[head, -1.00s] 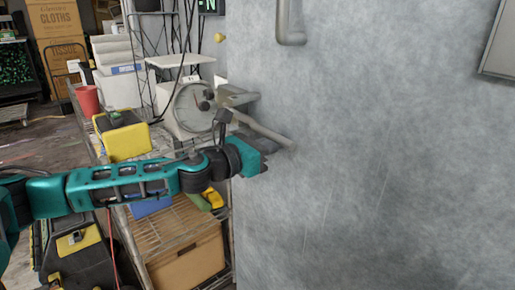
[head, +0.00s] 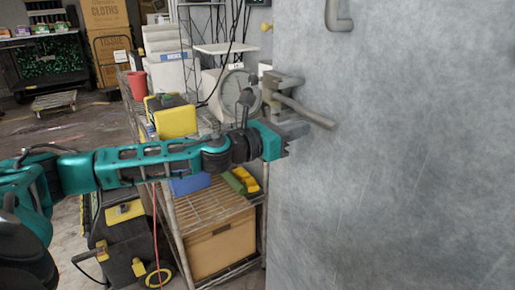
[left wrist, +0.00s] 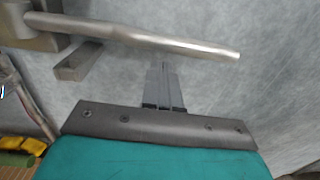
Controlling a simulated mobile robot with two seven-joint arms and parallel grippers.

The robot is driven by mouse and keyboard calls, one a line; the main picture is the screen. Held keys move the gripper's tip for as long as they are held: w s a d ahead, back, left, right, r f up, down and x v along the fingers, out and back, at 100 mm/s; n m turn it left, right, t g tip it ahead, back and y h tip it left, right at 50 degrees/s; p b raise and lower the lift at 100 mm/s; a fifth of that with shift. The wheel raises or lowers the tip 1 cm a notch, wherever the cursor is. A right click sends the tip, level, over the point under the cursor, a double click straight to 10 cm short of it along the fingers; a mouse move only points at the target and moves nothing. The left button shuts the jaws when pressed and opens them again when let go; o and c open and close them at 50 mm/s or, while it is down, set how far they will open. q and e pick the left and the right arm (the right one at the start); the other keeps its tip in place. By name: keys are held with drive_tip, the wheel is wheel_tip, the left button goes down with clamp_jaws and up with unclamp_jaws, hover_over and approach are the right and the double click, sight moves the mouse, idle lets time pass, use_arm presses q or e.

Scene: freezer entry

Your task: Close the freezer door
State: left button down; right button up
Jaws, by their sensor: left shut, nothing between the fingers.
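The freezer door (head: 400,170) is a large grey scuffed metal panel filling the right of the head view. Its lever handle (head: 303,110) juts out near the door's left edge, and it also shows across the top of the left wrist view (left wrist: 170,40). My left gripper (head: 297,132) is shut and empty, just below the lever. In the left wrist view its fingers (left wrist: 163,85) point toward the door surface under the lever; whether they touch it I cannot tell. My right gripper is not in view.
A wire shelf cart (head: 215,205) stands left of the door, holding a scale (head: 238,88), a yellow box (head: 175,118) and a cardboard box (head: 222,245). A black and yellow machine (head: 125,240) stands on the floor.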

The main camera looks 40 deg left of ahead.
use_arm(q)
drive_tip(key=b+v, duration=0.8)
drive_tip(key=b, duration=0.1)
drive_tip(key=shift+f, duration=0.25)
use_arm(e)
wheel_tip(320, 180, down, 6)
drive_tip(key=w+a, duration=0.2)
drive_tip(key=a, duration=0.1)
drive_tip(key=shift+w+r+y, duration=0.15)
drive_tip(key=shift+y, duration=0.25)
use_arm(q)
drive_tip(key=shift+s, duration=0.1)
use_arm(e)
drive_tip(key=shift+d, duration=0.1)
